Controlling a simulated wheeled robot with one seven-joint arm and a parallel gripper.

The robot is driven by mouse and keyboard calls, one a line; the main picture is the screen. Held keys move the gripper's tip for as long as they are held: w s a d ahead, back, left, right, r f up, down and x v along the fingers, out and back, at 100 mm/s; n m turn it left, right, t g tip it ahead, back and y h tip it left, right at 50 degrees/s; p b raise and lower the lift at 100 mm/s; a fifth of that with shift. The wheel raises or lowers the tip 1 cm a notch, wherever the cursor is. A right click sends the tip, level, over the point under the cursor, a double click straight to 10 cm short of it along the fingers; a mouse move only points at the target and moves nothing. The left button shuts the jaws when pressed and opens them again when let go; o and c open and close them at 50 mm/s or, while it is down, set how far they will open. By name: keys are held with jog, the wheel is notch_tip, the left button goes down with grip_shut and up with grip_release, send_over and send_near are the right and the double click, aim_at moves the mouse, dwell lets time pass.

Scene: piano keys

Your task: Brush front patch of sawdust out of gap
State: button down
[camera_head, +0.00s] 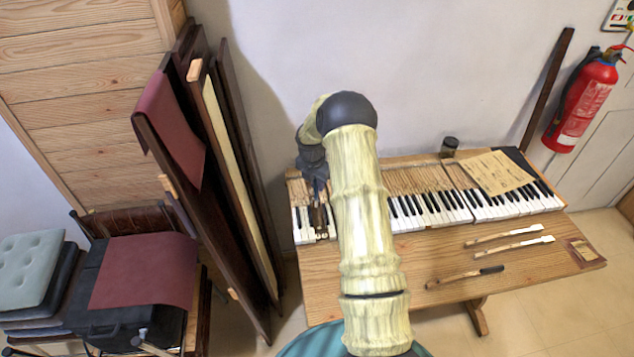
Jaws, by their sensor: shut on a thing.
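The piano keyboard (432,207) lies on a wooden table, with a gap (318,232) among the keys near its left end. My gripper (318,195) points down over this gap, behind my arm's left side. It is shut on a small brown tool (319,214), whose tip reaches down among the keys. The tool looks like a brush, but its bristles are too small to make out. I cannot make out the front patch of sawdust. My arm hides the keys just right of the gap.
A paper sheet (497,172) lies over the right keys, with a dark jar (449,147) behind. Tall panels (215,170) lean close on the left.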

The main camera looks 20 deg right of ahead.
aim_at(317, 196)
jog(key=shift+f+b, duration=2.45)
jog(key=shift+f, duration=1.75)
jog(key=shift+f, duration=0.55)
jog(key=shift+w, duration=0.15)
jog(key=shift+w+d+r, duration=0.1)
jog(key=shift+w+d, duration=0.2)
jog(key=shift+w, duration=0.5)
jog(key=shift+w+b, duration=0.1)
jog(key=shift+b, duration=0.2)
jog(key=shift+w+d, duration=0.25)
jog(key=shift+w, duration=0.6)
jog(key=shift+w+b, duration=0.15)
jog(key=shift+b, duration=0.15)
jog(key=shift+w+d+b, duration=0.25)
jog(key=shift+w+b, duration=0.1)
jog(key=shift+w, duration=0.5)
